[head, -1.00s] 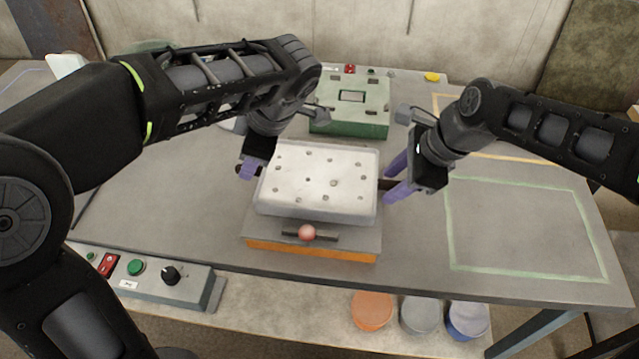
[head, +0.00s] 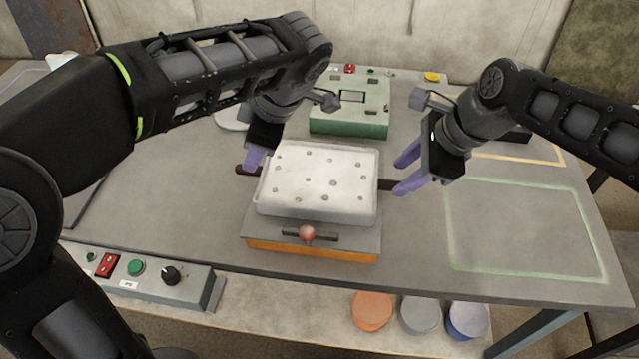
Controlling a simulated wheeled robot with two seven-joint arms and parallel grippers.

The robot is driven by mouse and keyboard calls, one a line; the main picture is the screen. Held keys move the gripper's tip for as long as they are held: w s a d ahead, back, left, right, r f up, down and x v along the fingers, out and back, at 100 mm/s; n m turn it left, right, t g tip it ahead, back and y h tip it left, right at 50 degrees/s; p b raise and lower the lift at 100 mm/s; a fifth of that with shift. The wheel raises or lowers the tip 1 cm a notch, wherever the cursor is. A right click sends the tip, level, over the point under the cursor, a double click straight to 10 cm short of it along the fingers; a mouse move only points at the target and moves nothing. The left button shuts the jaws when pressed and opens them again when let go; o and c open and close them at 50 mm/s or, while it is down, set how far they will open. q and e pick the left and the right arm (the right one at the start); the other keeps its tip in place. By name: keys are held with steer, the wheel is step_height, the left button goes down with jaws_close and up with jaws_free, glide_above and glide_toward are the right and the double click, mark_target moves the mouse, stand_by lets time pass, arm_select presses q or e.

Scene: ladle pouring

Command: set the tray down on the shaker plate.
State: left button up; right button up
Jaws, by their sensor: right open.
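The white tray (head: 317,181), with several small round marks on its floor, appears to rest level on the grey shaker plate (head: 355,240) with the orange base. A dark handle sticks out at each side of the tray. My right gripper (head: 408,172) is open and empty, just right of the right handle (head: 387,184) and apart from it. My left gripper (head: 253,158) is above the left handle (head: 247,171). Its purple fingers overlap in this view, so their opening and any contact with the handle are unclear. A pinkish ball knob (head: 307,233) sits on the plate's front.
A green device (head: 350,108) stands behind the tray. A control box (head: 150,278) with buttons and a knob is at front left. Several coloured round lids, one orange (head: 372,310), lie below the table's front edge. The green-outlined area (head: 525,230) at right is clear.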

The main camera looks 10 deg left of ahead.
steer(key=v, duration=0.8)
steer(key=shift+r, duration=0.1)
steer(key=shift+s, duration=0.1)
